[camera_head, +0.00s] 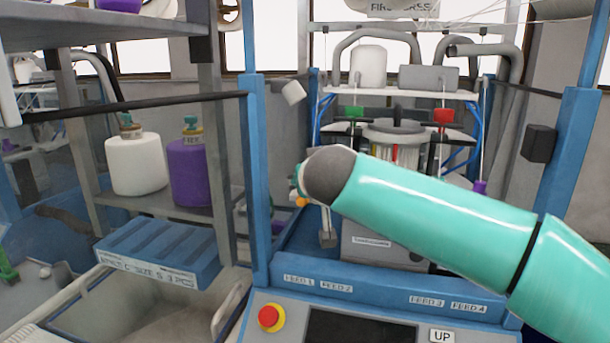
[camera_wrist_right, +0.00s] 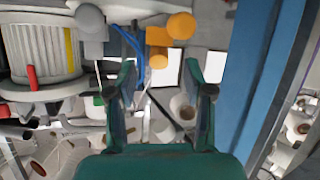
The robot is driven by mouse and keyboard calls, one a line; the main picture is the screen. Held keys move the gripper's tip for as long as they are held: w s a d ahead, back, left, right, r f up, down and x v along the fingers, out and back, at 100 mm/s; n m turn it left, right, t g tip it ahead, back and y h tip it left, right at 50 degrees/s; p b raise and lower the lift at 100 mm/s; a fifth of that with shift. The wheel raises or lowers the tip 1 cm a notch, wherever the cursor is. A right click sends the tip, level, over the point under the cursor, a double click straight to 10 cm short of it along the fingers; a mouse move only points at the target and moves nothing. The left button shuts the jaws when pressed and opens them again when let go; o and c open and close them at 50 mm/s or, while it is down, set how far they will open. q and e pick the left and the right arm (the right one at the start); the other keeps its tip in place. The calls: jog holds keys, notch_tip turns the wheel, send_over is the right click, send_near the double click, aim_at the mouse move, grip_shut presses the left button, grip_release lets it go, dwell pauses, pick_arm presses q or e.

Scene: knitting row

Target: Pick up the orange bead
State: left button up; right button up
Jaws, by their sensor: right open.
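In the right wrist view an orange piece with rounded ends (camera_wrist_right: 158,37) is at the top, just beyond and between my right gripper's fingertips. I cannot tell whether its round lower part (camera_wrist_right: 158,61) is a separate bead. My right gripper (camera_wrist_right: 160,82) is open, its two dark green fingers apart with nothing held between them. In the head view a small orange spot (camera_head: 302,202) shows just below the end of my teal right arm, which hides most of the gripper. My left gripper is in neither view.
A blue post (camera_head: 258,180) stands close left of my right wrist; it also shows in the wrist view (camera_wrist_right: 255,85). A grey rounded part (camera_wrist_right: 92,25) is left of the orange piece. Purple and white yarn cones (camera_head: 187,170) stand on the left shelf.

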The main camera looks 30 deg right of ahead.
jog(key=shift+p+x, duration=0.3)
jog(key=shift+x, duration=1.2)
jog(key=shift+s, duration=0.1)
jog(key=c, duration=0.8)
jog(key=shift+c, duration=0.2)
jog(key=shift+r, duration=0.15)
notch_tip(320, 180, up, 20)
jog(key=p, duration=0.6)
